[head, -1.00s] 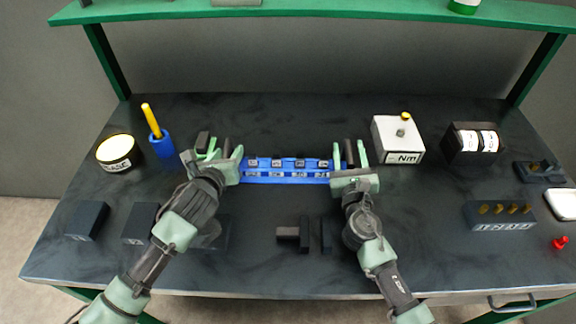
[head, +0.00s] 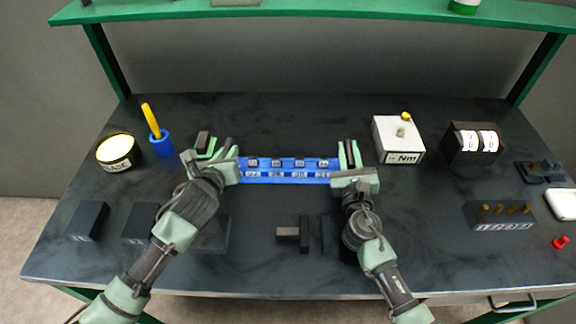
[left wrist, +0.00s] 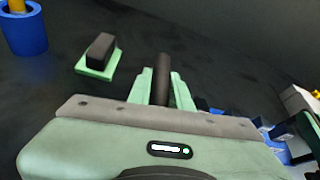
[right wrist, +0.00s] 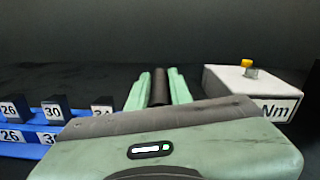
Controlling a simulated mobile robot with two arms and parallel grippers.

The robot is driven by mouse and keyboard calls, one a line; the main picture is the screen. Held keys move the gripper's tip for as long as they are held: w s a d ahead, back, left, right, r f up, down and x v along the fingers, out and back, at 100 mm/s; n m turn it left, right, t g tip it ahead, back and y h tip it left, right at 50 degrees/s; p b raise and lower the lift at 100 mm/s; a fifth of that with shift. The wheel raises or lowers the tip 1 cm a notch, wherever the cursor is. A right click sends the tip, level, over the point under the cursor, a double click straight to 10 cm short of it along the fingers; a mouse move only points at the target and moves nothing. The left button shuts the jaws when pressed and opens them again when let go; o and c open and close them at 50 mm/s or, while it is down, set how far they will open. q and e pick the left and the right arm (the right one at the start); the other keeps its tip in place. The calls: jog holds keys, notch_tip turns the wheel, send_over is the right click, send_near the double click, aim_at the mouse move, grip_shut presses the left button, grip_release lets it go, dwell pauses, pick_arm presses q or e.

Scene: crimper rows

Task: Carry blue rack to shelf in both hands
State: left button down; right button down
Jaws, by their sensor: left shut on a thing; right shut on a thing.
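In the right wrist view, a dark upright bar (right wrist: 159,88) stands between the green fingers, beside the rack (right wrist: 22,150). The left wrist view shows a similar dark bar (left wrist: 163,80); the rack (left wrist: 283,140) is mostly hidden there. The green shelf (head: 330,9) runs above the table's back.
A black block on a green base (head: 203,141) is close to my left gripper. A blue cup (head: 162,145) and round tin (head: 117,152) stand left; a white box (head: 399,140) and black counter box (head: 472,143) stand right. The table behind the rack is clear.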

dwell(0.9)
pick_arm(q)
jog(key=shift+w+r, duration=0.15)
jog(key=shift+r, duration=0.15)
pick_arm(e)
jog(key=shift+w+r, duration=0.1)
jog(key=shift+r, duration=0.2)
